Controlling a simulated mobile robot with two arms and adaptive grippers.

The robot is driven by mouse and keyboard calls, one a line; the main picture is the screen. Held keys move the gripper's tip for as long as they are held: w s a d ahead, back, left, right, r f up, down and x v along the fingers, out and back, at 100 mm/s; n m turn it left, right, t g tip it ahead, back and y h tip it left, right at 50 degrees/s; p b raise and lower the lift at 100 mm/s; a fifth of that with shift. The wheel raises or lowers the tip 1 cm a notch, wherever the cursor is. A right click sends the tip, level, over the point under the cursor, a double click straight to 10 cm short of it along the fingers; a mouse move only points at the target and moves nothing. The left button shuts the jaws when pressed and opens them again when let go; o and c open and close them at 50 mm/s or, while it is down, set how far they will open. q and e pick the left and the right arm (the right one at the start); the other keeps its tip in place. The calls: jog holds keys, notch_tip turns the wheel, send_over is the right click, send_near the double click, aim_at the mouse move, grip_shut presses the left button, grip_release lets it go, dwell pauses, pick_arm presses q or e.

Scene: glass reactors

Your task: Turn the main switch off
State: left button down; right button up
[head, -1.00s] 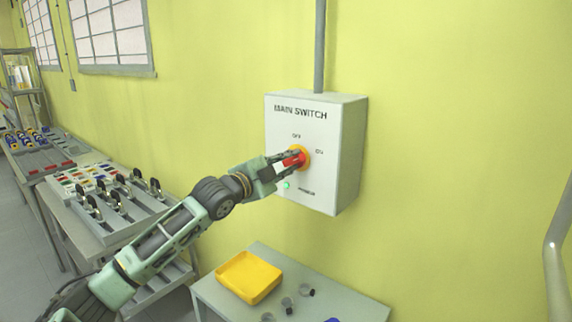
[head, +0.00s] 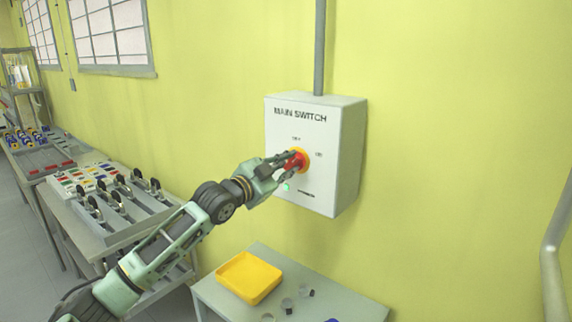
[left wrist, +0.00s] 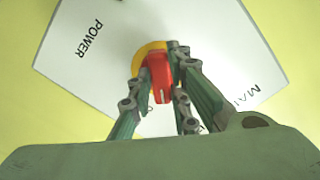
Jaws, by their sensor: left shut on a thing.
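The main switch box (head: 345,160) is white and fixed to the yellow wall, with "MAIN SWITCH" printed at its top. Its red knob (head: 297,160) sits on a round yellow plate (head: 304,154), with OFF printed above and ON to the right. A green lamp (head: 287,187) glows below the knob. My left gripper (head: 290,163) is shut on the red knob. In the left wrist view the fingers lie on either side of the red knob (left wrist: 159,80), in front of the yellow plate (left wrist: 146,52). My right gripper is not in view.
A grey table (head: 345,303) below the box holds a yellow tray (head: 249,278) and several small round parts. Another bench (head: 85,212) at the left carries padlocks and coloured tags. A grey conduit (head: 319,50) runs up from the box. A pipe (head: 552,250) stands at the right.

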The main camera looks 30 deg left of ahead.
pick_arm(q)
jog(key=n+p, duration=0.1)
jog(key=n, duration=0.3)
jog(key=shift+d+n+p, duration=0.1)
jog(key=shift+n+p, duration=0.2)
jog(key=shift+d+f+n+p, duration=0.1)
jog(key=shift+n+p, duration=0.55)
jog(key=shift+n, duration=1.25)
jog(key=c, duration=1.6)
grip_release()
jog(key=shift+c, duration=0.2)
jog(key=s+a, duration=0.1)
jog(key=s, duration=1.1)
